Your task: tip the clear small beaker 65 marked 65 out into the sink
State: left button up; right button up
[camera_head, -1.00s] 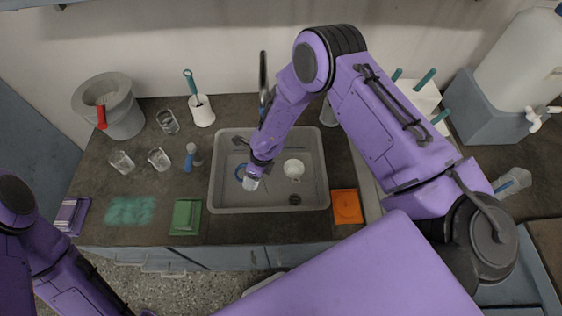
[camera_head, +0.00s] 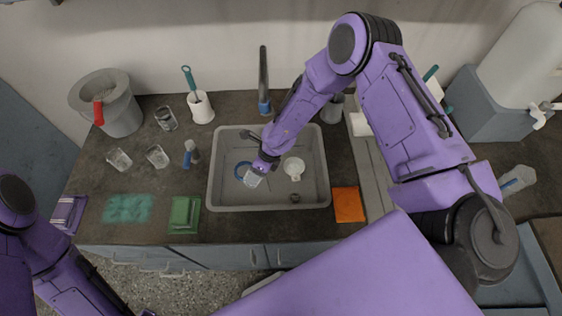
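My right arm reaches over the grey sink (camera_head: 223,200) from the right. Its gripper (camera_head: 259,171) is low over the left half of the basin, shut on a small clear beaker (camera_head: 252,181). The beaker is tilted, with its lower end towards the left. The marking on it is too small to read, and I cannot tell whether liquid is leaving it. My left arm runs down the left side and leaves through the bottom edge; its gripper is out of view.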

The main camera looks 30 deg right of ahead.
jog(key=shift+s+d+r+t+y+b, duration=0.2)
jog(key=shift+d+y+b, duration=0.45)
jog(key=shift+b, duration=0.5)
jog(key=shift+s+d+r+t+y+b, duration=0.1)
jog(key=shift+s+d+t+y+b, duration=0.1)
jog(key=shift+d+y+b, duration=0.7)
jog(key=shift+r+y+b, duration=0.2)
jog(key=shift+y+b, duration=0.45)
jog(key=shift+b, duration=1.3)
jog(key=shift+s+d+r+t+y+b, duration=0.15)
jog(key=shift+t+y+b, duration=0.4)
jog(key=shift+b, duration=0.9)
jog(key=shift+d+y+b, duration=0.1)
jog(key=shift+y+b, duration=0.45)
jog(key=shift+b, duration=0.5)
jog(key=shift+s+d+r+t+y+b, duration=0.2)
jog(key=shift+y+b, duration=0.55)
jog(key=shift+b, duration=1.3)
jog(key=shift+w+d+r+t+y+b, duration=0.2)
jog(key=shift+y+b, duration=0.55)
jog(key=shift+b, duration=1.25)
jog(key=shift+s+f, duration=0.15)
